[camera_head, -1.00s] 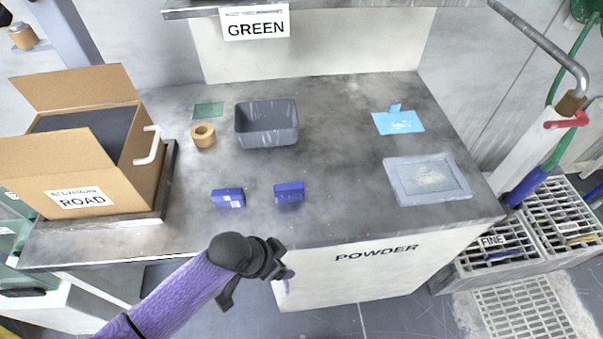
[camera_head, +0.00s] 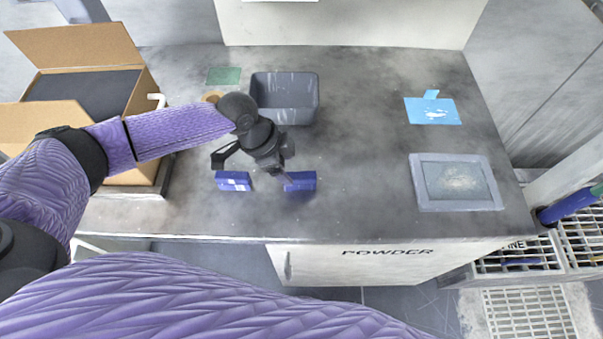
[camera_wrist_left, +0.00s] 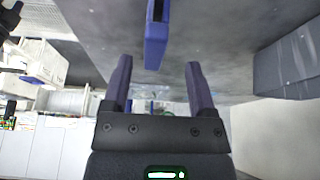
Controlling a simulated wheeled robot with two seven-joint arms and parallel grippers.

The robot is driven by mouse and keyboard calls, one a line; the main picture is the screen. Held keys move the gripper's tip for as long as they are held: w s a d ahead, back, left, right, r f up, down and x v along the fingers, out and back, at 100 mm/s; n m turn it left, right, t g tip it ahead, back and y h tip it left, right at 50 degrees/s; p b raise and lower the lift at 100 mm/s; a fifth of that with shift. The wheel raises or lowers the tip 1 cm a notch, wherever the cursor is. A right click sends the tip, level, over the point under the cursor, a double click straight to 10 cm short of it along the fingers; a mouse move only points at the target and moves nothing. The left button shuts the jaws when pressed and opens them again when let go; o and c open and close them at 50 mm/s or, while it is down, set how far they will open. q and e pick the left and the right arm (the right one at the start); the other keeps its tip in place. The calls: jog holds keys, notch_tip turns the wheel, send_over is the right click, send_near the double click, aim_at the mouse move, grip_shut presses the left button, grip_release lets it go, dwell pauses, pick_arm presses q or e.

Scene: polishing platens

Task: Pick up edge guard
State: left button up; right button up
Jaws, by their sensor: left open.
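Two small blue blocks, which look like edge guards, lie near the front of the grey table: a left one (camera_head: 233,181) and a right one (camera_head: 301,182). My left gripper (camera_head: 286,168) is open at the right block and partly covers its left end. In the left wrist view, a blue block (camera_wrist_left: 156,40) appears beyond the open fingertips (camera_wrist_left: 158,65), roughly between their lines and not gripped. I cannot tell whether the fingers touch it. My right gripper is out of view.
A grey bin (camera_head: 284,96) stands just behind the left gripper. A tape roll (camera_head: 212,97) is mostly hidden by my arm. An open cardboard box (camera_head: 140,95) stands at left. A blue sheet (camera_head: 432,111) and a framed plate (camera_head: 455,182) lie at right. The table's middle is clear.

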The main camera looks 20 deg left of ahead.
aim_at(295, 176)
pick_arm(q)
jog(key=x, duration=0.2)
jog(key=b+x, duration=0.1)
jog(key=x, duration=0.3)
jog(key=shift+s+d, duration=0.1)
jog(key=shift+d, duration=0.25)
jog(key=shift+c, duration=0.2)
grip_shut()
